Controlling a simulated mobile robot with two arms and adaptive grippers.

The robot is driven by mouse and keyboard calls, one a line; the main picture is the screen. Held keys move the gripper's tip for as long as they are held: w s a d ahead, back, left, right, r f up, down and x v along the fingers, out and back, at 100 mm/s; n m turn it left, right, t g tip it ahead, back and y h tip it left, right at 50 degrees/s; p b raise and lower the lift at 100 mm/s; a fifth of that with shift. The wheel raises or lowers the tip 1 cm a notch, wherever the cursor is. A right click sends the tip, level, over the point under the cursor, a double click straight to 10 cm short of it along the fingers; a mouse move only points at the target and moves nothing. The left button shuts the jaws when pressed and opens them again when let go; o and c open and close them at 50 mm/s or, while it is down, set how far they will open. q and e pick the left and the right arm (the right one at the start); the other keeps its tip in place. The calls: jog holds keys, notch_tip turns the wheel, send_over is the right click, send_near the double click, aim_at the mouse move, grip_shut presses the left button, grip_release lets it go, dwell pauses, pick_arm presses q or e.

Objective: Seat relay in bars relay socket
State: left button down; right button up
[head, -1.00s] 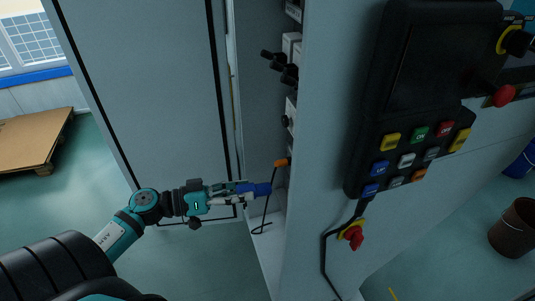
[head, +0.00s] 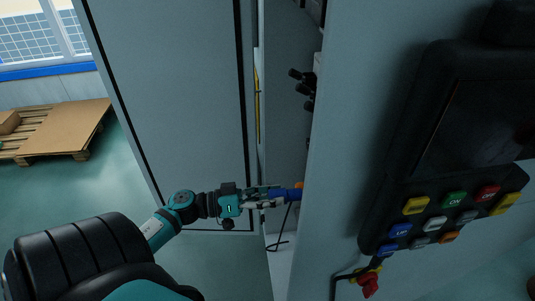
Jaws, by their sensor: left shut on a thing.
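My left gripper (head: 272,196) reaches into the narrow opening of the grey cabinet, in the lower middle of the head view. It is shut on a small blue block (head: 289,194), which looks like the relay. An orange piece (head: 299,186) shows just beyond the block, at the cabinet's front edge; I cannot tell whether they touch. The relay socket cannot be made out; most of the cabinet's inside is hidden behind its front panel. My right gripper is not in view.
The cabinet door (head: 170,110) stands open on the left. The front panel (head: 340,130) bounds the opening on the right and carries a black control pendant (head: 450,150). Black handles (head: 305,88) stick out inside. A dark cable (head: 283,230) hangs below the gripper.

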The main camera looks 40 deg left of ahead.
aim_at(290, 195)
pick_arm(q)
jog(key=p+x, duration=0.1)
jog(key=x, duration=0.1)
jog(key=shift+w+d+r, duration=0.15)
jog(key=shift+w+d, duration=0.05)
jog(key=shift+w, duration=0.1)
jog(key=shift+w+d, duration=0.2)
jog(key=shift+w, duration=0.05)
jog(key=shift+w+d, duration=0.35)
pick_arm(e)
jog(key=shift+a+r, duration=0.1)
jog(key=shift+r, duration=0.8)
pick_arm(q)
jog(key=shift+p, duration=0.45)
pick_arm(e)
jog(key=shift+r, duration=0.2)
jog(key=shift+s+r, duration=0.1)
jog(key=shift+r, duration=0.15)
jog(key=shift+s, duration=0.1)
